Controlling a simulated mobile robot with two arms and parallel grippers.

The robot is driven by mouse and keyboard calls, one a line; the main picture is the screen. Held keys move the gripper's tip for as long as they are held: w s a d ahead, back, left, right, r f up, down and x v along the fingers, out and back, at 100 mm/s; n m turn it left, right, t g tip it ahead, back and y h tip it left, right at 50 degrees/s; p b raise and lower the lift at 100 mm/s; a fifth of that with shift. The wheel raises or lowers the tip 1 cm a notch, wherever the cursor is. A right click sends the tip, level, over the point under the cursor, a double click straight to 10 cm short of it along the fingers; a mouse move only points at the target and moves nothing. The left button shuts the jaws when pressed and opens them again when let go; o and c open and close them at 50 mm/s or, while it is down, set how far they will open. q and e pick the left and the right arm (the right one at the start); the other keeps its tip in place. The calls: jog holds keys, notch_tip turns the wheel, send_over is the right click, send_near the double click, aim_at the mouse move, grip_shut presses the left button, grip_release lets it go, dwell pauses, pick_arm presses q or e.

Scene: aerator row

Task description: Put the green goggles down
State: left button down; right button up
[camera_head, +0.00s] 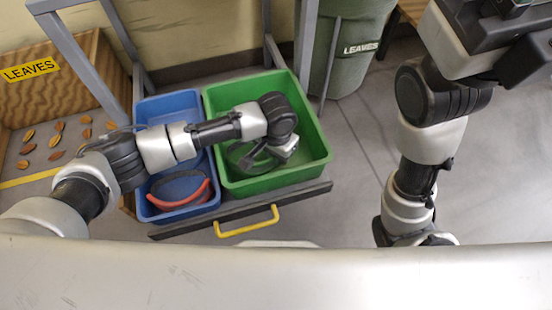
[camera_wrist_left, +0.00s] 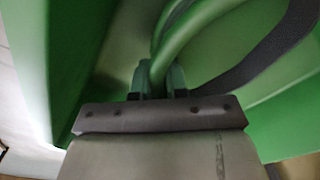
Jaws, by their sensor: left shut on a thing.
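My left gripper (camera_head: 262,155) reaches down into the green bin (camera_head: 315,150). It is shut on the green goggles (camera_head: 240,158), which are mostly hidden under my arm in the head view. In the left wrist view, the gripper (camera_wrist_left: 160,82) has its fingers closed around the green frame of the goggles (camera_wrist_left: 205,18), and a dark strap runs off to the right. Green bin walls surround them there. I cannot tell whether the goggles touch the bin floor. My right arm shows at the right, but its gripper is outside the view.
A blue bin (camera_head: 165,110) stands left of the green one and holds red goggles (camera_head: 182,196). Both sit in a drawer with a yellow handle (camera_head: 247,222). A box labelled LEAVES (camera_head: 40,100) is at the left; a green LEAVES bin (camera_head: 350,60) stands behind.

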pick_arm(q)
jog(key=shift+f, duration=0.5)
jog(key=c, duration=1.1)
grip_release()
jog(key=shift+c, duration=0.2)
